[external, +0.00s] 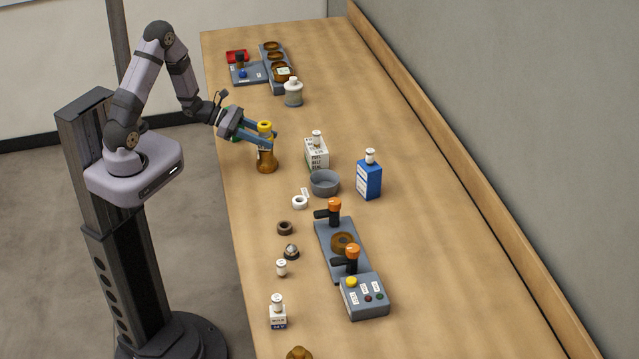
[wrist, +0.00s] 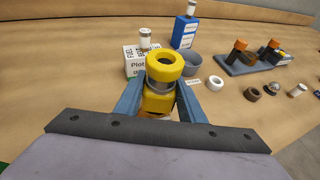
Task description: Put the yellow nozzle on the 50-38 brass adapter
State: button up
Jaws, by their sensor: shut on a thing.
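The yellow nozzle (external: 265,127) is upright between the fingers of my gripper (external: 258,140). In the wrist view the nozzle (wrist: 164,66) has a round yellow top with a dark hole, a grey band and a yellow lower part. My gripper (wrist: 160,100) is shut on it, one blue finger on each side. A tapered amber-brown brass piece (external: 267,163) is directly under the nozzle at the table; it looks like the adapter, but I cannot read a size mark. I cannot tell whether the nozzle is seated on it, as the fingers cover the join.
A white box (external: 316,154), a grey bowl (external: 325,183) and a blue box (external: 369,180) stand right of my gripper. A white ring (external: 300,202) and brown ring (external: 285,228) lie nearer. A grey-white bottle (external: 293,93) stands behind.

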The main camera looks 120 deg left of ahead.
aim_at(257, 133)
jog(key=shift+f, duration=0.2)
jog(key=o, duration=1.2)
jog(key=shift+r, duration=0.1)
jog(key=shift+r, duration=0.15)
jog(key=shift+b+v, duration=0.75)
jog(key=shift+v, duration=3)
